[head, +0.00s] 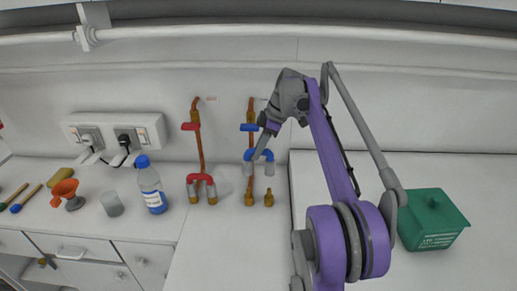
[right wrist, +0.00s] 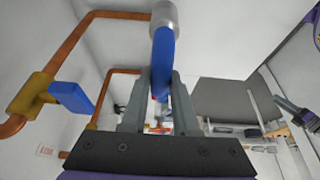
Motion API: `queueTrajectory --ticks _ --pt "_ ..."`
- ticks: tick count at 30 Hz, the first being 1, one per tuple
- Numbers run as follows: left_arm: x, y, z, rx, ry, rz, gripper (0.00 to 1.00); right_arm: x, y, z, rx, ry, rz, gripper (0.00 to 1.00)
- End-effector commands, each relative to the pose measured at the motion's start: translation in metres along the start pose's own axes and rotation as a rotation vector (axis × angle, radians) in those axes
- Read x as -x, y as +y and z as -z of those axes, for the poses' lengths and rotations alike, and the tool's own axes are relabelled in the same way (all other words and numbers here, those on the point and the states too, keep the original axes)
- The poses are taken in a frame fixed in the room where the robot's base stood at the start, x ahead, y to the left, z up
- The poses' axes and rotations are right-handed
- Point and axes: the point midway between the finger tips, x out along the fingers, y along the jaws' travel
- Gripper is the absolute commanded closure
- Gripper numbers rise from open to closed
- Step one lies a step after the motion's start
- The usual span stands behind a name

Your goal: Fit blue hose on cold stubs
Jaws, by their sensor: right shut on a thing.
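A short U-shaped blue hose (head: 266,154) with grey end sleeves hangs, ends down, in my right gripper (head: 262,151), above the two brass cold stubs. The left stub (head: 249,199) and the right stub (head: 269,200) stand bare on the counter, a gap below the sleeves. In the right wrist view the fingers (right wrist: 160,95) are shut on the blue hose (right wrist: 163,50), with one grey sleeve (right wrist: 164,15) at the top. A dark jointed part at that view's right edge may be my left gripper (right wrist: 297,115); its jaws are unclear.
A red hose (head: 201,178) sits on the neighbouring stubs. Copper pipes with a red valve handle (head: 190,126) and a blue valve handle (head: 249,127) run down the wall.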

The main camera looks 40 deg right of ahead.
Motion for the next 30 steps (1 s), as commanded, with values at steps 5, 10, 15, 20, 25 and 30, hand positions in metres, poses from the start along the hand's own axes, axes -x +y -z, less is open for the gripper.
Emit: queueTrajectory --ticks 5,10,15,20,25,30 --pt "0.003 0.000 0.004 0.000 0.004 0.000 0.50 0.000 0.000 -0.001 0.000 0.006 0.000 1.00" --pt "-0.003 0.000 -0.005 0.000 -0.005 0.000 0.50 -0.014 0.000 -0.007 -0.001 0.004 0.001 1.00" --pt "-0.010 0.000 -0.014 0.000 -0.014 0.000 0.50 -0.030 0.000 -0.014 -0.001 0.004 0.001 1.00" --pt "-0.015 0.000 -0.021 0.000 -0.020 0.000 0.50 -0.044 0.000 -0.019 -0.001 0.004 0.001 1.00" --pt "-0.018 0.000 -0.024 0.000 -0.023 0.000 0.50 -0.052 0.000 -0.022 0.000 0.005 0.000 1.00" --pt "-0.018 0.000 -0.024 0.000 -0.023 0.000 0.50 -0.052 0.000 -0.022 0.000 0.006 0.000 1.00"
